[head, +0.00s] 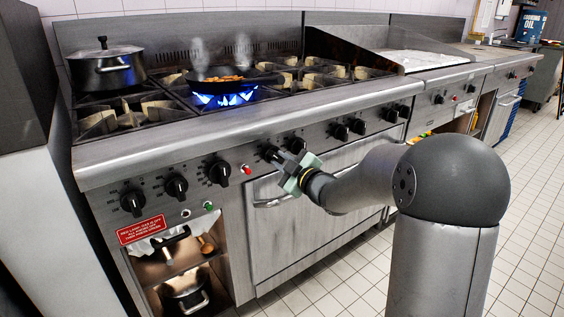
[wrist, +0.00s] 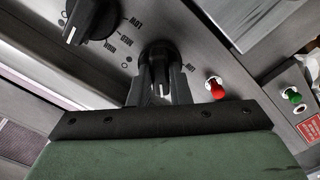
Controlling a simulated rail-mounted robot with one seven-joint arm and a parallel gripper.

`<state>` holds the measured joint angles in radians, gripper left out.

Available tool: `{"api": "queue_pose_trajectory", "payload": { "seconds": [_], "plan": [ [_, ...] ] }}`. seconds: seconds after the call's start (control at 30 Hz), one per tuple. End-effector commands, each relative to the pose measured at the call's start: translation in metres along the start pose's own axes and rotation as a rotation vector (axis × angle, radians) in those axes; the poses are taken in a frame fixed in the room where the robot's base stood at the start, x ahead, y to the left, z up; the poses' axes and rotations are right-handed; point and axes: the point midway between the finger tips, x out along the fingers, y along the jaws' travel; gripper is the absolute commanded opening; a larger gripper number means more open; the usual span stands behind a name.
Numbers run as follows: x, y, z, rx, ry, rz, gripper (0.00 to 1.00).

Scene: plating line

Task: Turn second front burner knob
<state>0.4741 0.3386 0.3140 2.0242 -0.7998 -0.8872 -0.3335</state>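A row of black burner knobs runs along the stove's front panel. My gripper (head: 279,162) is at the black knob (head: 267,152) just right of the red button (head: 246,169). In the wrist view my fingers (wrist: 161,88) sit close on both sides of this knob (wrist: 160,53), seemingly shut on its grip. Its white mark (wrist: 162,90) shows between them, pointing down in that picture. An OFF label (wrist: 189,68) is beside it. The neighbouring knob (head: 294,144) is to its right in the head view and at upper left in the wrist view (wrist: 90,18).
A pan (head: 232,78) of food steams over a blue flame (head: 225,98). A lidded pot (head: 106,68) stands at the back left. The red button is close beside my fingers in the wrist view (wrist: 216,88). An oven door handle (head: 270,201) runs below.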

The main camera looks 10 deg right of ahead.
Motion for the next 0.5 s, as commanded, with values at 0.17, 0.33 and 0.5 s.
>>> {"api": "queue_pose_trajectory", "payload": {
  "seconds": [0.17, 0.33, 0.5],
  "plan": [
    [-0.0002, 0.0003, -0.0003, 0.014, 0.000, 0.000, 0.00],
    [-0.0002, 0.0007, -0.0010, 0.073, -0.001, -0.002, 0.00],
    [-0.0002, 0.0014, -0.0023, 0.184, 0.000, -0.002, 0.00]
  ]
}}
